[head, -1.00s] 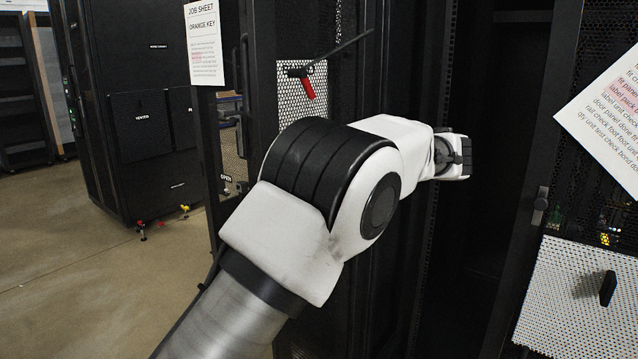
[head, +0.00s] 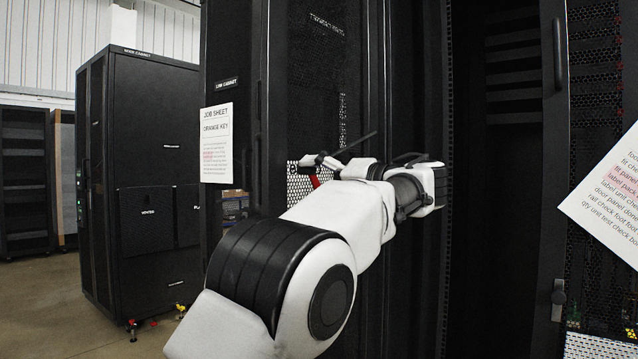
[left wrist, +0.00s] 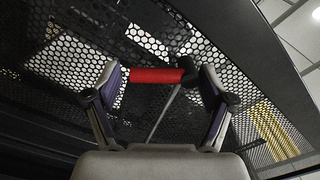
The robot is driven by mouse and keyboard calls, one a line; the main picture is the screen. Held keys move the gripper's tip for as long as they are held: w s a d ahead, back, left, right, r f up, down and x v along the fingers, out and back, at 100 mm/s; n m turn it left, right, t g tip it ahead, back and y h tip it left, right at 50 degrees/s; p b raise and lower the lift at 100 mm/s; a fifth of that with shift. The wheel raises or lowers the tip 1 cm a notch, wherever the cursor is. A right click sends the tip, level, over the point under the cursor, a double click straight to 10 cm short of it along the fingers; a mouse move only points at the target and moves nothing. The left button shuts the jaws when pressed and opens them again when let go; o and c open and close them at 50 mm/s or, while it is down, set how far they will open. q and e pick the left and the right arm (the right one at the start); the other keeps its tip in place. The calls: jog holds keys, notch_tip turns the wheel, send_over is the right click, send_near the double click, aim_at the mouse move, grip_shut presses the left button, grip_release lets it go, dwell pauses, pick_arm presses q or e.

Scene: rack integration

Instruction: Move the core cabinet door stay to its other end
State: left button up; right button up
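The door stay is a thin dark rod (head: 358,141) with a red grip (head: 315,181), in front of the perforated panel of the cabinet in the middle of the head view. In the left wrist view the red grip (left wrist: 155,76) lies crosswise between my fingertips, with a black knob at its right end and the rod running down from there. My left gripper (left wrist: 160,85) is open, one finger near each end of the grip; I cannot tell whether either finger touches it. In the head view the left gripper (head: 322,164) partly hides the grip. My right gripper is not in view.
A job sheet (head: 216,143) hangs on the cabinet's left side. Another dark cabinet (head: 140,180) stands at the left, with floor between. A dark open bay (head: 505,200) is right of my arm, beside a door with a handle (head: 558,300) and a tilted paper (head: 610,195).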

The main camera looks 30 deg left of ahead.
pick_arm(q)
jog(key=shift+s, duration=0.1)
jog(key=c, duration=0.9)
